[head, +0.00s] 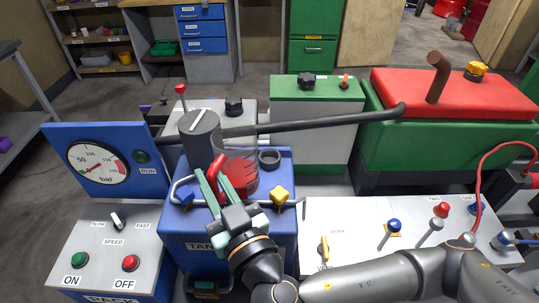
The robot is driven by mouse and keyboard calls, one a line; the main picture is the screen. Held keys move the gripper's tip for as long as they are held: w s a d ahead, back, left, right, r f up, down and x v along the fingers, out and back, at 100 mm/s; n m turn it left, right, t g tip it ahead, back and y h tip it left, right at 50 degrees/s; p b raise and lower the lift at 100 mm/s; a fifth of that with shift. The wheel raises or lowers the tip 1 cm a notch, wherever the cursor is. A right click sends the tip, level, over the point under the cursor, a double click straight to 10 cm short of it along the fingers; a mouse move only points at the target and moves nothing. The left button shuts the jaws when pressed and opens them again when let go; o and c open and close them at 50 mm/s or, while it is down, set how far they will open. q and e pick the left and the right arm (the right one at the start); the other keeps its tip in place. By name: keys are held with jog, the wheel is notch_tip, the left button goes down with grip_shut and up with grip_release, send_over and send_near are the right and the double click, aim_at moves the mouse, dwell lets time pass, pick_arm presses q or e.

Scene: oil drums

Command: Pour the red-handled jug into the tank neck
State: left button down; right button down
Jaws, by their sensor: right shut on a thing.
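The jug (243,180) is clear, with red contents and a red handle (217,165). It is above or against the top of the blue tank (180,225). A dark round neck (269,158) shows on the tank just right of the jug. My right gripper (213,184) is shut on the jug's red handle, its green fingers on the near left side of the jug. The gripper hides part of the jug and its base, so I cannot tell if it touches the tank. My left gripper is not in view.
A grey cylinder (200,137) stands close behind the jug. A long dark lever (330,121) reaches right from it. Blue (184,194) and yellow (280,196) valve knobs flank the jug. A gauge panel (95,163) stands left, a white switch panel (350,215) right.

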notch_tip(320, 180, up, 6)
jog(key=shift+f, duration=0.1)
jog(key=shift+r, duration=0.2)
jog(key=shift+d, duration=0.1)
dwell(0.6)
